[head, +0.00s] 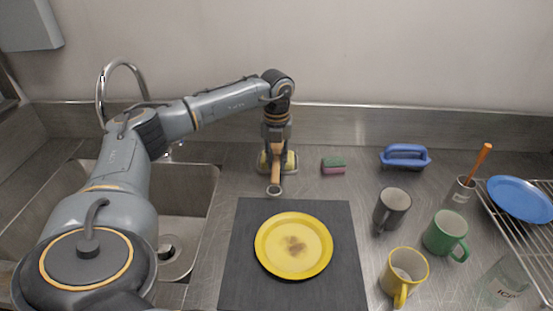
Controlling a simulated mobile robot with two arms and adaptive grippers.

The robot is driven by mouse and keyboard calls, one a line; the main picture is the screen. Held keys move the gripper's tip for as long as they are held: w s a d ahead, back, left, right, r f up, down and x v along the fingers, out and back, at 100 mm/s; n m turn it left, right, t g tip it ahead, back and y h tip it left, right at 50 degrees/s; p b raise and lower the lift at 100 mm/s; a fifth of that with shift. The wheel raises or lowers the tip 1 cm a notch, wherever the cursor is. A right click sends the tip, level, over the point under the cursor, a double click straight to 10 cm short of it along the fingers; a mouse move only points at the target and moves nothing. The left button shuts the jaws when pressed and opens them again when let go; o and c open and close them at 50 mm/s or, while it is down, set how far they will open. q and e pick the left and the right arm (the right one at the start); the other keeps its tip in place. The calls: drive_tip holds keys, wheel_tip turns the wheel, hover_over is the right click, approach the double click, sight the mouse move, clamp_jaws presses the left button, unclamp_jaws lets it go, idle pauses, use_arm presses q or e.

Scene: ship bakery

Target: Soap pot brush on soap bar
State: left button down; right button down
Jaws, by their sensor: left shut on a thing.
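My left gripper (276,142) reaches over the counter behind the dark mat and points down. It is shut on the pot brush (275,170), whose wooden handle points toward me and ends in a pale round tip. The pale yellow soap bar (291,160) lies right under and behind the brush, partly hidden by the gripper and handle, apparently on a small dish. The brush head is hidden, so I cannot tell whether its bristles touch the soap. My right gripper is not in view.
A yellow plate (314,246) with a brown stain lies on the dark mat (343,285). A sponge (333,166) and a blue scrubber (405,156) are right of the soap. Several mugs and a blue plate (520,198) on a rack stand right. The sink (190,205) is left.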

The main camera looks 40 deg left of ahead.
sight(277, 158)
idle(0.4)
use_arm(q)
wheel_tip(277, 158, up, 7)
drive_tip(key=p, duration=0.6)
idle(0.8)
